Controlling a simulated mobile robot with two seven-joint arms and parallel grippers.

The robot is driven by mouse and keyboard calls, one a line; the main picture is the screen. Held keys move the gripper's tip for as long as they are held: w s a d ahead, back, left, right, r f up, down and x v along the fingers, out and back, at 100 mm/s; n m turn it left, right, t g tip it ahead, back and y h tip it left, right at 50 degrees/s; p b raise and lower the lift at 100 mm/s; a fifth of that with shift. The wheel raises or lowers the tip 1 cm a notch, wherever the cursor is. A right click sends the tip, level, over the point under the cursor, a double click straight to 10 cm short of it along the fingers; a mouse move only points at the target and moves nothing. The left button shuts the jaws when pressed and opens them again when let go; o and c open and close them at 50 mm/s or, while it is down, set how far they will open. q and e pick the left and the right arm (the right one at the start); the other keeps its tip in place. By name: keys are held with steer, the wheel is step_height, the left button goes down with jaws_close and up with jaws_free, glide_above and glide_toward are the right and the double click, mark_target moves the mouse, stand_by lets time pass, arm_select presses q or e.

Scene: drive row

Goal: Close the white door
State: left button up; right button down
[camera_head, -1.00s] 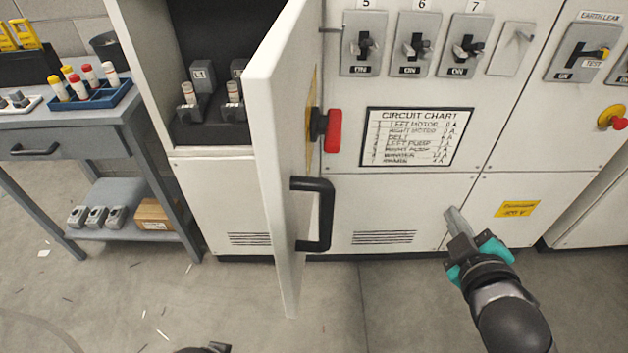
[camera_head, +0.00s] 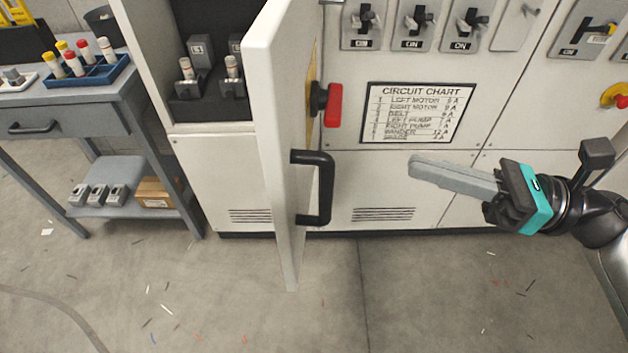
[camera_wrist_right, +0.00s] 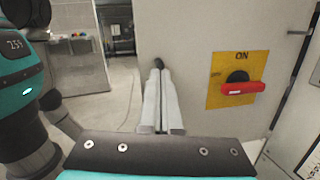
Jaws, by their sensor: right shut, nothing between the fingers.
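The white door (camera_head: 268,160) stands open in the head view, swung out toward me and seen nearly edge-on. It has a black bar handle (camera_head: 325,188) and a red rotary switch (camera_head: 333,105) on its right-hand face. My right gripper (camera_head: 415,168) is shut and empty, to the right of the door and apart from the handle, its fingers pointing left. In the right wrist view the door face (camera_wrist_right: 205,45) fills the middle, with the red switch (camera_wrist_right: 238,88) on a yellow plate. A small dark part shows beyond the fingertips; most of the handle is hidden there. My left gripper is out of view.
The open cabinet (camera_head: 215,105) holds fuse holders. A workbench (camera_head: 70,115) with a blue tray (camera_head: 88,75) stands at the left. Fixed panels with switches and a circuit chart (camera_head: 415,112) are behind my right gripper.

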mark_target(286, 185)
steer(key=a+n+g, duration=0.1)
steer(key=a, duration=0.3)
steer(key=a+f+n+g+p, duration=0.1)
steer(key=a, duration=0.3)
steer(key=a+n+h, duration=0.1)
steer(key=a, duration=0.4)
steer(key=shift+s+a+f+g+p, duration=0.1)
steer(key=shift+s+f+g+p, duration=0.2)
steer(key=shift+s+g+p, duration=0.1)
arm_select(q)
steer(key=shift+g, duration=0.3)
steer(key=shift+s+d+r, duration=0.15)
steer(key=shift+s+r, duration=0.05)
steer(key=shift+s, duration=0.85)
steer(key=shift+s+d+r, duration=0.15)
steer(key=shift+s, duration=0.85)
arm_select(e)
steer(key=shift+a, duration=0.1)
